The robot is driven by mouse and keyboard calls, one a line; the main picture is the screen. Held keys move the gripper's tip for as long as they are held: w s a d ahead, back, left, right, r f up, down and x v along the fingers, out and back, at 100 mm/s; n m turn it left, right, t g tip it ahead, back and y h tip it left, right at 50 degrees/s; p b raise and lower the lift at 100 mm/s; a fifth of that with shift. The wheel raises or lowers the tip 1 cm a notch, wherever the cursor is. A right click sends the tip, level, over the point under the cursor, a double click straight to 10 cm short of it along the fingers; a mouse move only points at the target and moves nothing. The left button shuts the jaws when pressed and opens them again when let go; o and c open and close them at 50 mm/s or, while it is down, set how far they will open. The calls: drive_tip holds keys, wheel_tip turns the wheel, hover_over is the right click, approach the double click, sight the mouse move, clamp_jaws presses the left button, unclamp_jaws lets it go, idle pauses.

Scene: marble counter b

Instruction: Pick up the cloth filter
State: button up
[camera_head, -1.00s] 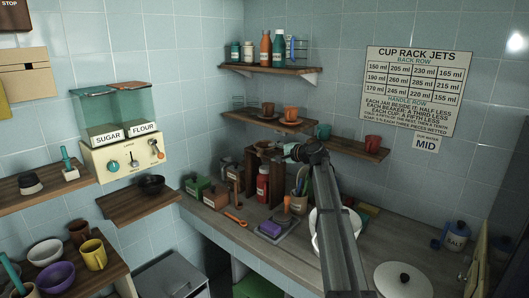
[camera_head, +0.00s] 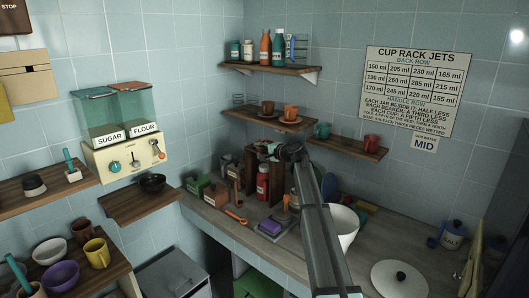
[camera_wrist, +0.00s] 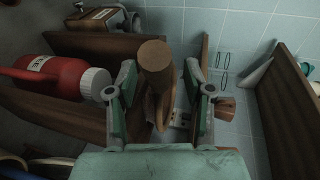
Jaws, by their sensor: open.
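In the wrist view, my gripper (camera_wrist: 163,92) is open, with one green-padded finger on each side of a round-ended brown wooden piece (camera_wrist: 154,57). This piece looks like a handle; I cannot tell whether it belongs to the cloth filter or whether the fingers touch it. No cloth part can be clearly made out. In the head view, my gripper (camera_head: 268,151) is over the wooden rack in the back corner, mostly hidden by my wrist.
Wooden panels (camera_wrist: 285,115) stand close on both sides. A red bottle (camera_wrist: 62,78) lies left of my fingers in the wrist view.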

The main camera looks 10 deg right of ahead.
clamp_jaws()
